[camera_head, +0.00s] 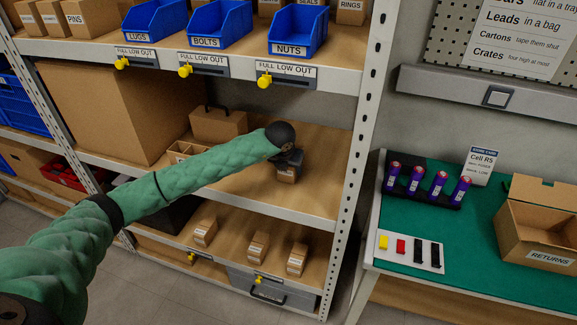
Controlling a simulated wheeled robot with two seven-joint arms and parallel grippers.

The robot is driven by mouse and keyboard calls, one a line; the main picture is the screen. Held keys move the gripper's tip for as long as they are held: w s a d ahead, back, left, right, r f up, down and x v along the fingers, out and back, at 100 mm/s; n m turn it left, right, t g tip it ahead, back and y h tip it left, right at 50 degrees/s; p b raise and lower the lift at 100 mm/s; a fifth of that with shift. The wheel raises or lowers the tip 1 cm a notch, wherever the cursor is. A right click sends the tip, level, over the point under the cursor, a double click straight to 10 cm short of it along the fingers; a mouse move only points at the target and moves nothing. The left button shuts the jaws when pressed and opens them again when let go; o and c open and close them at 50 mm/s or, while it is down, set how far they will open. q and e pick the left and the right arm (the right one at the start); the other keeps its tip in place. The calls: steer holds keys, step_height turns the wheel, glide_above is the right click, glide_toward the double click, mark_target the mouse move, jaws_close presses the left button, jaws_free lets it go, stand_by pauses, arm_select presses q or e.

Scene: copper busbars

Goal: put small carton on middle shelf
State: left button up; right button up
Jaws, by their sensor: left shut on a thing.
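My left arm, in a green sleeve, reaches from the lower left to the middle shelf (315,192). My left gripper (288,163) is shut on a small carton (287,174), a brown box with a pale label. The carton is at the middle shelf, right of its centre; I cannot tell whether its base touches the board. The dark wrist and gripper hide its top. My right gripper is not in view.
A large carton (105,110) fills the middle shelf's left; a handled box (218,124) stands behind. Blue bins (297,30) are above. Small cartons (257,246) sit on the lower shelf. An upright (362,130) bounds the right, beside a green-topped bench (470,250).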

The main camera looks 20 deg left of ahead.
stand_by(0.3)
arm_select(q)
steer(key=o, duration=1.1)
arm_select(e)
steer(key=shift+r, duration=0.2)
